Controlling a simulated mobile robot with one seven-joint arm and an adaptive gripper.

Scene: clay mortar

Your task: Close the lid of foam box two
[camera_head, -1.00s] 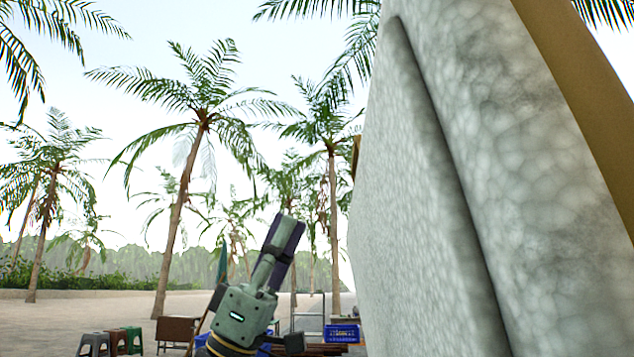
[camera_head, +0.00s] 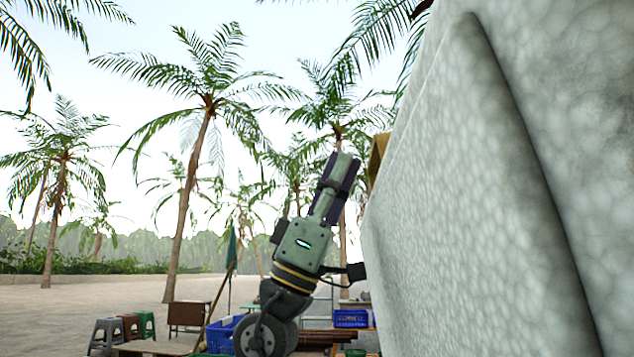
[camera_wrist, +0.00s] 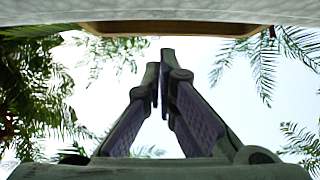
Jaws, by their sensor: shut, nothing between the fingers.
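A large white speckled foam panel (camera_head: 450,200), which looks like the raised foam lid, fills the right of the head view. It stands tilted, and its far edge and the box below it are hidden. My gripper (camera_head: 345,165) points upward just left of the panel, with its fingers together and nothing between them. A tan strip (camera_head: 379,158) shows beyond the panel's left edge, behind my gripper. In the wrist view the closed fingertips (camera_wrist: 160,70) point toward a pale foam edge (camera_wrist: 160,10) with a tan underside; I cannot tell whether they touch.
Several stools (camera_head: 108,335) and a brown table (camera_head: 187,315) stand at the lower left. A blue crate (camera_head: 222,334) is behind my arm, and another blue crate (camera_head: 351,318) stands further right. Palm trees rise behind over open sandy ground.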

